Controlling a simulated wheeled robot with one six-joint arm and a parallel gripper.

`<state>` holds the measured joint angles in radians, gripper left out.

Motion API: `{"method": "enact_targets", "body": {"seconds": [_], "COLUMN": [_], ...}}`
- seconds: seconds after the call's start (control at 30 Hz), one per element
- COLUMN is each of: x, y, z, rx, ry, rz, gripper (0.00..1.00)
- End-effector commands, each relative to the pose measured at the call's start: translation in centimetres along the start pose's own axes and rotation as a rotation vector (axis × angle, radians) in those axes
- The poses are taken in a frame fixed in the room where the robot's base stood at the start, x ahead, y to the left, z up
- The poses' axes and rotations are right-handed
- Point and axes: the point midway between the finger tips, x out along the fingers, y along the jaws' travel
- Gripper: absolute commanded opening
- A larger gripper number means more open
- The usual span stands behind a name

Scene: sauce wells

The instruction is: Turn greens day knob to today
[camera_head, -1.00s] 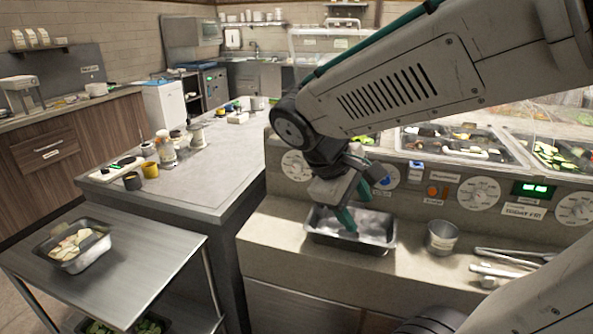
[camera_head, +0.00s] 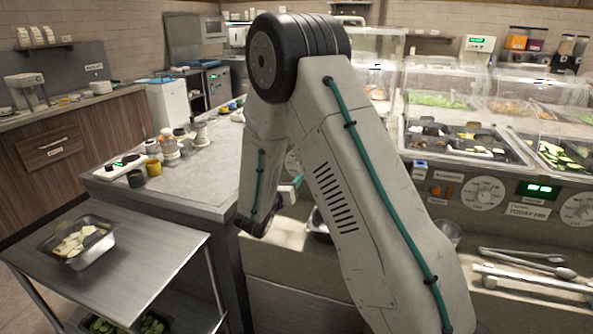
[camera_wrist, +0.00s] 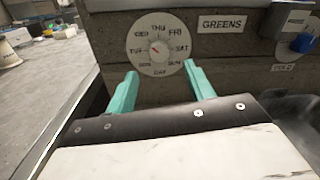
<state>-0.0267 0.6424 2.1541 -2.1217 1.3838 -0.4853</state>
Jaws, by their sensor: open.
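In the head view only a sliver of this dial (camera_head: 292,163) shows past my arm. My gripper (camera_wrist: 161,75) is open and empty, its teal fingers either side of the dial's lower part, apart from it.
Another white dial (camera_head: 482,193) and a green display (camera_head: 539,189) are on the counter front at right. A blue knob (camera_wrist: 303,42) is right of the greens label. Tongs (camera_head: 522,256) lie on the ledge. My arm hides most of the metal pan.

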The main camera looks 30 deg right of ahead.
Motion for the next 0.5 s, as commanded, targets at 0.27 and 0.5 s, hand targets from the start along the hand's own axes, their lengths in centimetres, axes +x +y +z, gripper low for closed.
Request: {"method": "enact_targets", "body": {"seconds": [0.27, 0.5], "x": [3.9, 7.0], "y": [0.1, 0.2], "z": [-0.1, -0.1], "rx": [-0.004, -0.004], "ry": [-0.002, -0.002], "rz": [0.004, 0.005], "gripper": [0.53, 0.53]}}
